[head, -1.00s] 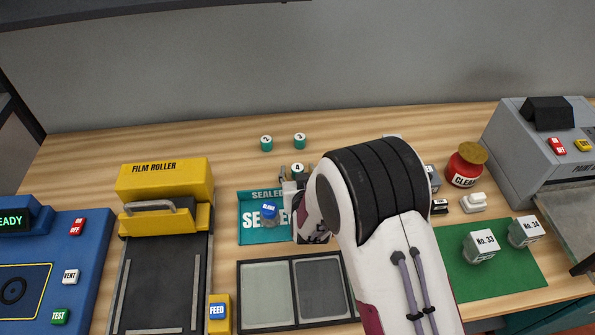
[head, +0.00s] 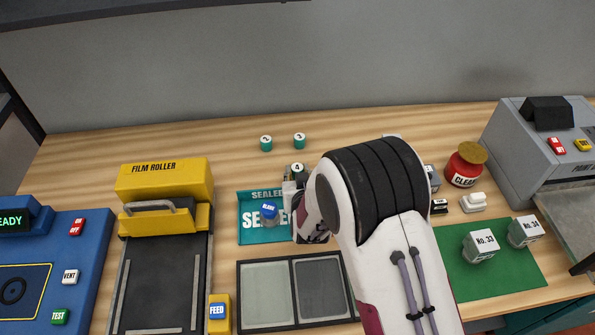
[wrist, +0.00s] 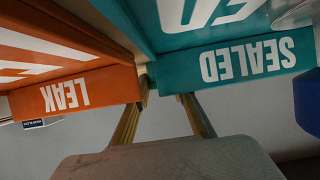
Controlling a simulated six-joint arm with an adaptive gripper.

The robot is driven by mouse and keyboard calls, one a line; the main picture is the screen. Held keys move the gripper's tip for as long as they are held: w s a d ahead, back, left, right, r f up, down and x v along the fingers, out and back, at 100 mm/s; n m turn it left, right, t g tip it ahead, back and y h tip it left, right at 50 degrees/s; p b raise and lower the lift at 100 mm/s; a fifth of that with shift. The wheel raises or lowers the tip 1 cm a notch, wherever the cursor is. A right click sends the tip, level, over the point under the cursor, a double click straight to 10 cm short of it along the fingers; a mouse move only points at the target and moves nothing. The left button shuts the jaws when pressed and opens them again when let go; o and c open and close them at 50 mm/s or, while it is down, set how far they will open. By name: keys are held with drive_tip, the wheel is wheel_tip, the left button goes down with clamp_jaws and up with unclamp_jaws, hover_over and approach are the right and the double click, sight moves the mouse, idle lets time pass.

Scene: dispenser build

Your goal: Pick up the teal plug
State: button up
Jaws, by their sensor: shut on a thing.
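A teal plug with a white top marked 4 (head: 297,169) is upright behind the SEALED tray's right part. My gripper (head: 296,177) is shut on it; my wrist and arm hide much of the fingers. In the wrist view my gripper's fingers (wrist: 163,98) reach past the edges of the trays, and the plug cannot be made out there. Two more teal plugs stand free on the table farther back, marked 2 (head: 266,143) and 3 (head: 299,140).
The teal SEALED tray (head: 246,232) holds a blue-capped vial (head: 269,214) close to my gripper. An orange LEAK tray (wrist: 75,90) shows beside it in the wrist view. A yellow film roller (head: 165,180) stands left. A red jar (head: 466,165) stands right. The table behind the plugs is clear.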

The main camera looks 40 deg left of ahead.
sight(298, 171)
drive_tip(key=shift+r, duration=0.1)
drive_tip(key=shift+r, duration=4.9)
